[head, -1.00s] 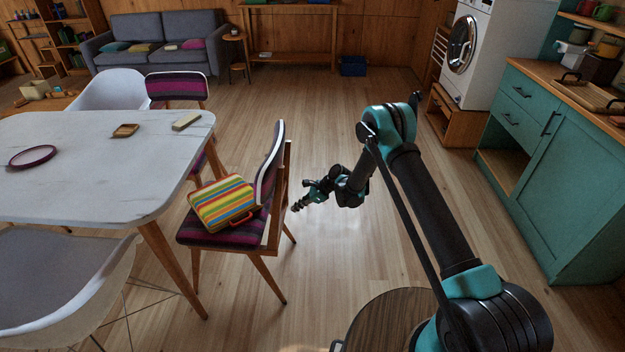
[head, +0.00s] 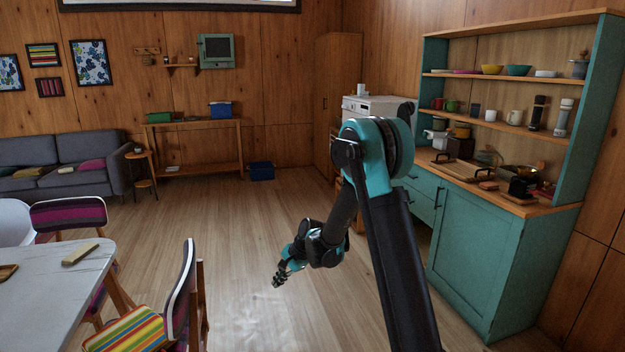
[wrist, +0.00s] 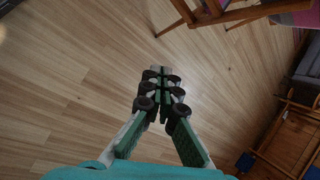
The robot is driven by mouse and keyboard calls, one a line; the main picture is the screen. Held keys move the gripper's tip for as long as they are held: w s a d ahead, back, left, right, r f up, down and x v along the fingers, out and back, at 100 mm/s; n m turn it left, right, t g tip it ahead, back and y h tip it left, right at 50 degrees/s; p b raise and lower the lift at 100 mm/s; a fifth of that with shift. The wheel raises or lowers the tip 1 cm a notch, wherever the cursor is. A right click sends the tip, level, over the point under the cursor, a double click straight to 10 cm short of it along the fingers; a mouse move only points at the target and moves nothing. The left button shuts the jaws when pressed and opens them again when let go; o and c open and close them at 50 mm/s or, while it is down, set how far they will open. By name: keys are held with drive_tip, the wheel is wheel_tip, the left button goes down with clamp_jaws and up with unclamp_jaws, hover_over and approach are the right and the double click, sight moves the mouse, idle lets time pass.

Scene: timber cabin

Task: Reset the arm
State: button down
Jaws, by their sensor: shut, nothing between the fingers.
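My gripper (head: 279,280) hangs at the end of my teal and black arm in the middle of the head view, above the bare wood floor. In the wrist view my gripper (wrist: 161,84) points at the floor, its fingers together with nothing between them. My arm is bent, with its upper part rising from the lower right and its wrist reaching down and left.
A teal cabinet (head: 480,250) stands to the right. Open floor (head: 225,225) lies ahead, toward the wooden console table (head: 200,168).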

drive_tip(key=s+d+r+n+t+h, duration=0.1)
drive_tip(key=s+d+r, duration=0.2)
drive_tip(key=d, duration=0.3)
drive_tip(key=s+d+r+n+h, duration=0.1)
drive_tip(key=s+d+r+n, duration=0.1)
drive_tip(key=s+d, duration=0.25)
drive_tip(key=s+d+r+n+t, duration=0.1)
drive_tip(key=s+d+r, duration=0.2)
drive_tip(key=d, duration=0.3)
drive_tip(key=s+d+n+t+h, duration=0.1)
drive_tip(key=s+d+n+h, duration=0.2)
drive_tip(key=s+d, duration=1.1)
drive_tip(key=s+f+n, duration=0.1)
drive_tip(key=s, duration=0.2)
drive_tip(key=shift+d+n+h, duration=0.2)
drive_tip(key=shift+n+h, duration=0.2)
